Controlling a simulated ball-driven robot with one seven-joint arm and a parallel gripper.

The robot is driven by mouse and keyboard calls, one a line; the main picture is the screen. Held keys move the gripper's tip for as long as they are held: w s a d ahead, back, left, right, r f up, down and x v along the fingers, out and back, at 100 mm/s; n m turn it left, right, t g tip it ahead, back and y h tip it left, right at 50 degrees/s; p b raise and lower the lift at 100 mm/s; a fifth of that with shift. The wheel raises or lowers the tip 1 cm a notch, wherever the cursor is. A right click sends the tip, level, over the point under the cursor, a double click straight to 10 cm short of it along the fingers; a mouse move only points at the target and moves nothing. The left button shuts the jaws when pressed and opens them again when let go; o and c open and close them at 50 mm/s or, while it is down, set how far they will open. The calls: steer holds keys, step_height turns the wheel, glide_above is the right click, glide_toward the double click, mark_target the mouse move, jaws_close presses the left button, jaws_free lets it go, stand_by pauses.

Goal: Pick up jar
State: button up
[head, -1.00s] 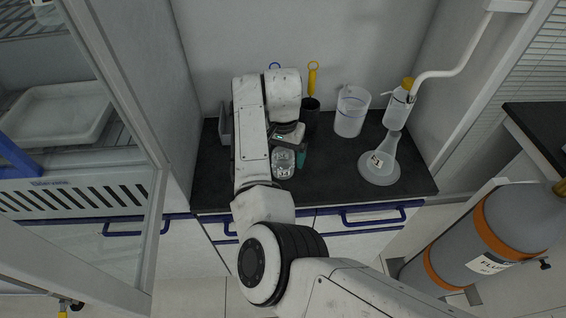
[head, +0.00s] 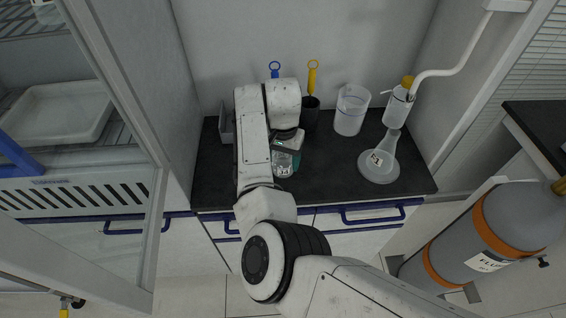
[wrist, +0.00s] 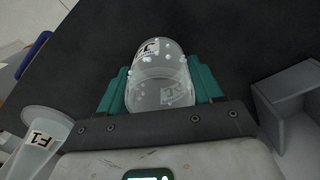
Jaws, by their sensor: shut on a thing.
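The jar (head: 283,161) is clear with a white label and stands on the dark counter, or just above it; I cannot tell which. It also shows in the wrist view (wrist: 160,82), between the two green fingers of my gripper (wrist: 161,90). My gripper is shut on the jar, with one finger on each side. In the head view my gripper (head: 291,152) is partly hidden behind my arm.
A flask (head: 380,160) and a clear beaker (head: 350,112) stand to the right on the counter (head: 330,180). A dark cup (head: 311,112) with a yellow-handled tool stands behind. A grey box (wrist: 290,95) lies beside my gripper.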

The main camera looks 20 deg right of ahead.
steer(key=shift+c, duration=0.8)
steer(key=shift+r, duration=0.15)
